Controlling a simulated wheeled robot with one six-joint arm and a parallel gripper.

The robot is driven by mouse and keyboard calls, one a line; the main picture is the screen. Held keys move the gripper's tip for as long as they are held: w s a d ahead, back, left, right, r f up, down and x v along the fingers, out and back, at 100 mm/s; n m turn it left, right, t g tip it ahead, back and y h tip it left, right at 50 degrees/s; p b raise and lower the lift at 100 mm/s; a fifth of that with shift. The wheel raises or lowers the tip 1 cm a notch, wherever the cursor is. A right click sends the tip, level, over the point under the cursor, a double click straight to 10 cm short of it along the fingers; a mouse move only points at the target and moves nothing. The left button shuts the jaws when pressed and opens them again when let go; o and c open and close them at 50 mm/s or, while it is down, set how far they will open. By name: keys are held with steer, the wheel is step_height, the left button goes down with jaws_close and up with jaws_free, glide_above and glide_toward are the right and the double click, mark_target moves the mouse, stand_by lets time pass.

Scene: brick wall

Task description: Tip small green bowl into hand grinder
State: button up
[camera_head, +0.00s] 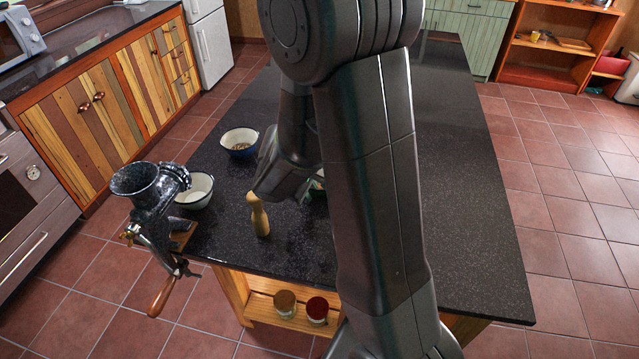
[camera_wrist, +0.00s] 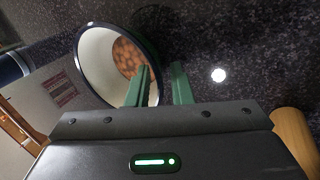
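The hand grinder (camera_head: 142,185) is clamped at the left edge of the dark table, with a speckled open hopper on top and a wooden crank handle hanging below. In the wrist view a bowl (camera_wrist: 97,62), white inside with a dark rim, holds brown round pieces. My gripper (camera_wrist: 162,84) has one green finger over the bowl's inside and the other beyond its rim, with a gap between them. In the head view my arm hides most of the gripper and this bowl; only a sliver (camera_head: 318,183) shows. The bowl's outer colour is hard to tell.
A white-lined bowl (camera_head: 196,190) stands just right of the grinder. Another bowl (camera_head: 239,141) with contents stands farther back. A wooden pepper mill (camera_head: 260,216) stands near the front edge. Two jars (camera_head: 301,308) sit on the shelf below. The table's right side is clear.

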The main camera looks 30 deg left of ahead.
jaws_close()
steer(key=shift+r+p, duration=2.65)
steer(key=shift+r, duration=0.9)
